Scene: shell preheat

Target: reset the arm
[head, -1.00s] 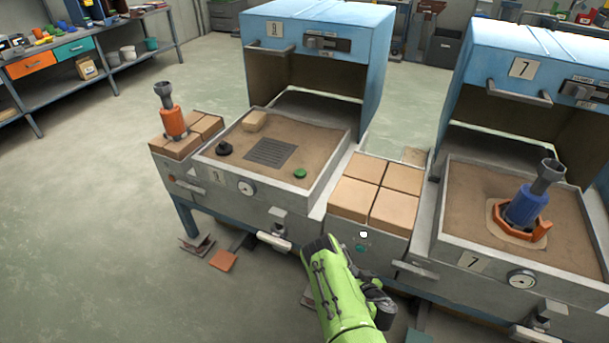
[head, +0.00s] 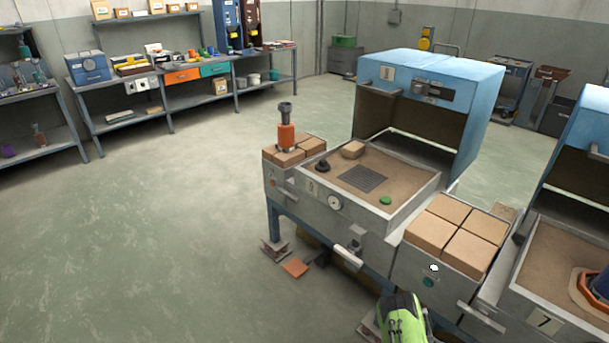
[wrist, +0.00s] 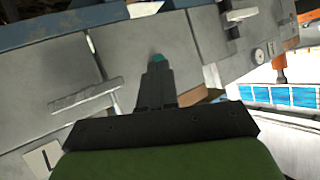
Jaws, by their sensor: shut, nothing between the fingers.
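My green arm (head: 402,320) shows at the bottom of the head view, low in front of the bench. My gripper (wrist: 157,75) shows in the wrist view with its dark fingers together and nothing between them. It is in front of the bench's grey front panel (wrist: 190,62), near a teal button that its tips partly cover. In the head view that green button (head: 428,282) sits below a white one on the panel under the tan bricks (head: 455,235). The gripper itself cannot be made out in the head view.
An open blue-hooded station (head: 425,75) has a sand bed with a grate (head: 362,178). An orange tool (head: 286,135) stands on bricks to its left. Handles (head: 350,255) jut from the bench front. Loose tiles (head: 295,268) lie on the floor. The floor at left is clear.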

